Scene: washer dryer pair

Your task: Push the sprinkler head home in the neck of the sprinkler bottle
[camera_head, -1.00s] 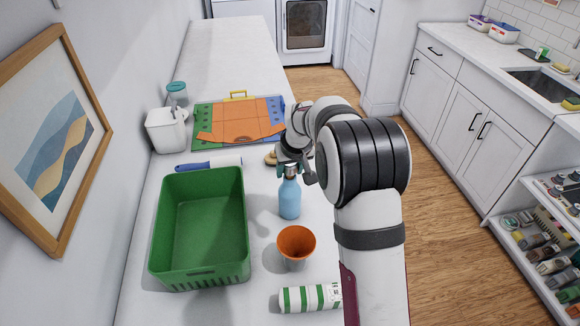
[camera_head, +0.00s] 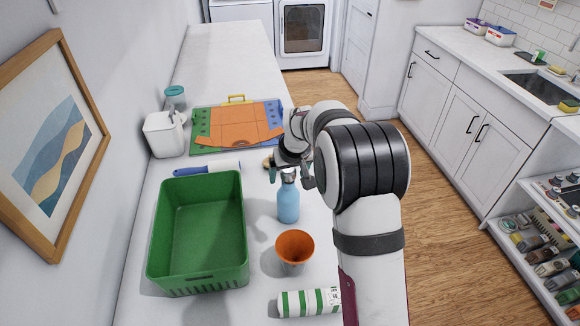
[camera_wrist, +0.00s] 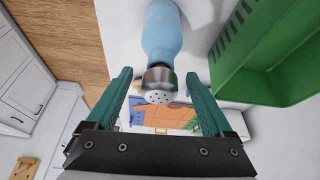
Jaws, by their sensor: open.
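The light blue sprinkler bottle (camera_head: 288,203) stands upright on the white counter, to the right of the green bin. The metal sprinkler head (camera_head: 289,174) sits at the bottle's neck; in the wrist view its perforated face (camera_wrist: 154,100) shows. I cannot tell how deep it sits in the neck. My gripper (camera_head: 290,180) is open, its teal fingers apart on either side of the head. In the wrist view the blue bottle (camera_wrist: 161,32) lies beyond the head, and neither finger touches the head.
A green bin (camera_head: 200,285) stands close left of the bottle. An orange cup (camera_head: 295,247) and a green-and-white striped roll (camera_head: 308,302) are in front of it. An orange, green and blue board (camera_head: 240,122) and a blue-handled roller (camera_head: 205,168) lie behind.

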